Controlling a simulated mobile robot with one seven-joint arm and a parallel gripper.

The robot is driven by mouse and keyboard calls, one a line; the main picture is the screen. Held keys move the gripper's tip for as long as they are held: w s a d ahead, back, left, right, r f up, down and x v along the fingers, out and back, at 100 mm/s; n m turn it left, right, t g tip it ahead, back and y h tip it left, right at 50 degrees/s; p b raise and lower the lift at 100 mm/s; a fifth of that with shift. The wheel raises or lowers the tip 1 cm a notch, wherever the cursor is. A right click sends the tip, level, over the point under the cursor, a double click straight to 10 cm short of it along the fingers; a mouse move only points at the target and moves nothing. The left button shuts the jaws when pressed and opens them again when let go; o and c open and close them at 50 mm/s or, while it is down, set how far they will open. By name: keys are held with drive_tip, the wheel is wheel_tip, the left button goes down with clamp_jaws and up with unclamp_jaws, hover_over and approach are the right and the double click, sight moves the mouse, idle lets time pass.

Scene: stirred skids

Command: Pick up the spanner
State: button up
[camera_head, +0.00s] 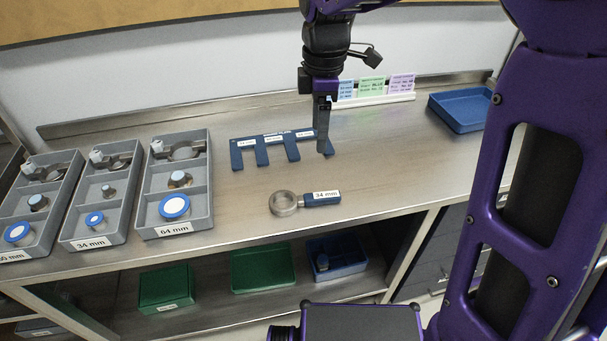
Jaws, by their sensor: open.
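The spanner (317,199) lies flat on the metal workbench (390,181), near its front edge. It has a metal ring end on the left and a dark blue handle with a white "34 mm" label on the right. My gripper (325,148) hangs pointing down above the bench, behind the spanner and slightly to its right. It is open and holds nothing. One finger hides much of the other, and the gap between them is hard to see.
A blue slotted rack (265,155) lies behind the spanner. Grey labelled trays (177,224) with metal parts stand at the left. A blue tray (463,111) sits at the back right, beside coloured cards (371,87). Green bins (262,270) and a blue bin (337,258) are on the lower shelf.

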sight(316, 196)
drive_tip(key=shift+n, duration=0.4)
drive_tip(key=f+b, duration=0.1)
drive_tip(key=f, duration=0.5)
drive_tip(key=f+b, duration=0.1)
drive_tip(key=f, duration=1)
drive_tip(key=shift+s+f+b, duration=0.25)
drive_tip(key=shift+f+b, duration=0.15)
clamp_jaws()
